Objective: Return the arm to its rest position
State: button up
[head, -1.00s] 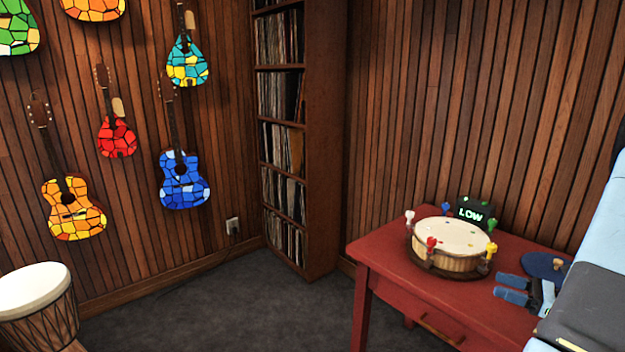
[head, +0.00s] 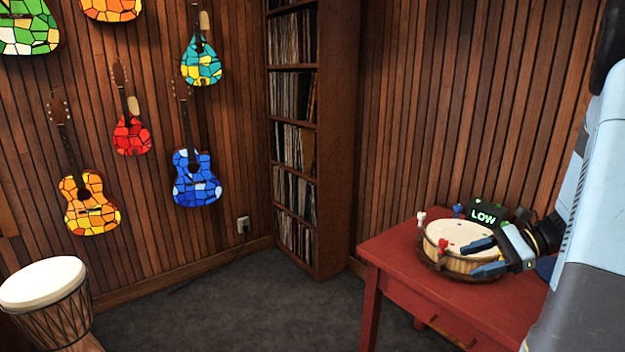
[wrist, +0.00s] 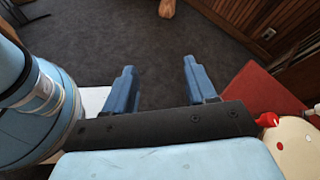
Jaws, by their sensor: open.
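My gripper (head: 484,257) is open, with two blue fingers apart and nothing between them. In the head view it shows in front of the right part of the round drum-like box (head: 460,262) with coloured pegs, on the red table (head: 400,256). I cannot tell its height above the table. In the wrist view my gripper (wrist: 160,85) points out over the dark floor, with the red table (wrist: 262,95) and the pale drum top (wrist: 298,150) at the right. My arm hides the table's right end.
A display reading LOW (head: 485,216) stands behind the drum-like box. A record shelf (head: 335,140) fills the corner, and ukuleles such as a blue one (head: 194,178) hang on the left wall. A large hand drum (head: 45,290) stands at lower left. The grey floor (head: 230,310) between is clear.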

jog(key=s+a+r+n+t+h, duration=0.3)
jog(key=s+a+r+n+h, duration=0.9)
jog(key=s+a+r+n, duration=0.2)
jog(key=shift+s+r+n+h, duration=0.3)
jog(key=shift+s+r+n, duration=0.55)
jog(key=shift+s+n, duration=0.3)
jog(key=shift+a, duration=0.1)
jog(key=shift+c, duration=0.2)
